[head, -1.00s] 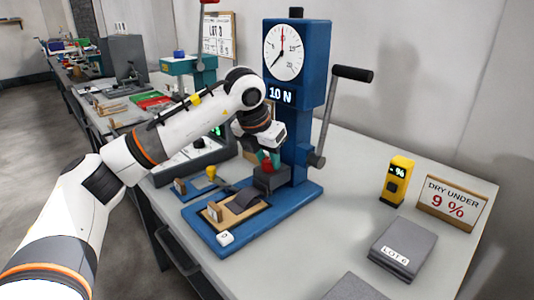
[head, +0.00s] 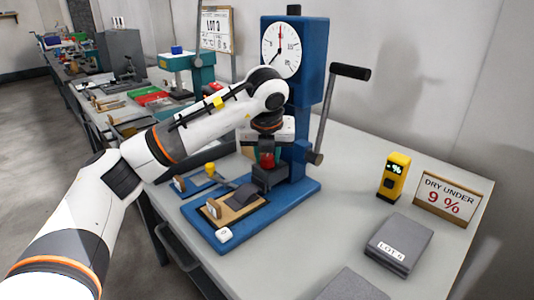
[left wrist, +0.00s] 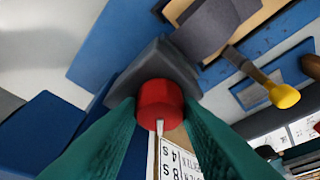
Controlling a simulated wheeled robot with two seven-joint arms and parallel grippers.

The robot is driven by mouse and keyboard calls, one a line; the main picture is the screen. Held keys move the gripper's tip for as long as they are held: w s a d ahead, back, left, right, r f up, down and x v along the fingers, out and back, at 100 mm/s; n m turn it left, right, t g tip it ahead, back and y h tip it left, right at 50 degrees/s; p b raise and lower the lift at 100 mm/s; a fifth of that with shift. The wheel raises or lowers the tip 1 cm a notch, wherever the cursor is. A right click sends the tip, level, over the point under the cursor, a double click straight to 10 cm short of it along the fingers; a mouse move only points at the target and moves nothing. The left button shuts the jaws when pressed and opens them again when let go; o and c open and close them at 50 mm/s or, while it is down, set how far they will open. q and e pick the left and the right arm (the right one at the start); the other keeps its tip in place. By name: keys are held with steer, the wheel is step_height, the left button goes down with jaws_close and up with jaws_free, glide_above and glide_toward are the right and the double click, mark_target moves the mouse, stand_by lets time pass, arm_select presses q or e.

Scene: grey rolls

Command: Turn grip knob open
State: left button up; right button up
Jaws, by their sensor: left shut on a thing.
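The red grip knob (head: 268,161) sits on the dark grey clamp block (head: 270,179) at the foot of the blue test stand (head: 312,60). It also shows in the left wrist view (left wrist: 160,99), with a pale pointer mark on its near side. My left gripper (head: 267,154) comes down on the knob from above. Its two teal fingers stand on either side of the knob and are shut on it. Most of the fingers are hidden in the head view by the wrist. My right gripper is not in view.
A wooden plate (head: 228,210) with a grey strip lies on the stand's blue base. A yellow-ended tool (left wrist: 284,96) lies beside it. The black-handled lever (head: 349,72) rises right of the stand. A yellow meter (head: 394,177) and grey block (head: 399,245) stand further right.

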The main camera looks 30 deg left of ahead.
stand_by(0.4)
arm_select(q)
steer(key=o, duration=1)
steer(key=shift+r, duration=0.25)
steer(key=shift+p+v, duration=1.05)
steer(key=shift+v, duration=4.75)
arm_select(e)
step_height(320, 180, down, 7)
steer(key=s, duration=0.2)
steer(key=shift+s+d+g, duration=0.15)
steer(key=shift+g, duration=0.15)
